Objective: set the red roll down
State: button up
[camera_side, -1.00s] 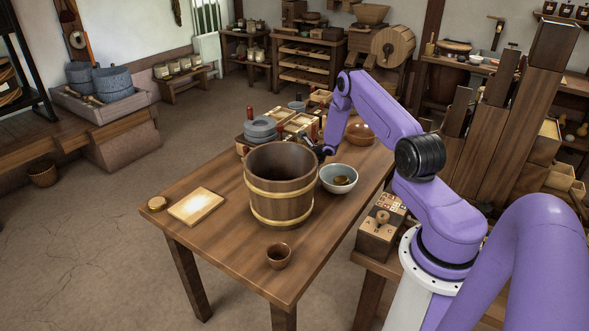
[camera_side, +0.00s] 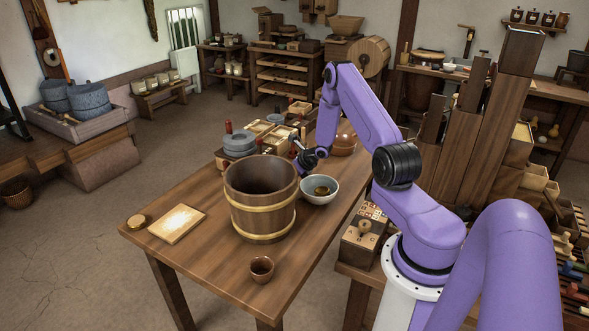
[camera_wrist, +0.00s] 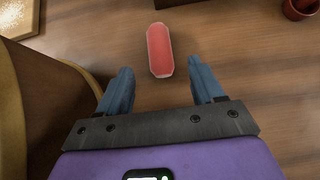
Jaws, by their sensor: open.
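The red roll (camera_wrist: 160,50) is a short, rounded red bar with paler edges. In the wrist view it lies on the wooden table (camera_wrist: 120,32), lengthwise away from me. My gripper (camera_wrist: 161,68) is open, with one blue-grey finger on each side of the roll's near end and a clear gap to both. Nothing is held. In the side view my gripper (camera_side: 304,160) is low over the table behind the wooden bucket (camera_side: 262,205); the roll is not visible there.
The bucket's banded side (camera_wrist: 10,95) stands close on the left in the wrist view. A dark red vessel (camera_wrist: 298,9) is at upper right, a pale speckled board (camera_wrist: 17,15) at upper left. In the side view a pale bowl (camera_side: 319,193) stands near my gripper.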

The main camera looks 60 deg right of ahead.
jog(key=v, duration=0.5)
jog(key=shift+s+r, duration=0.25)
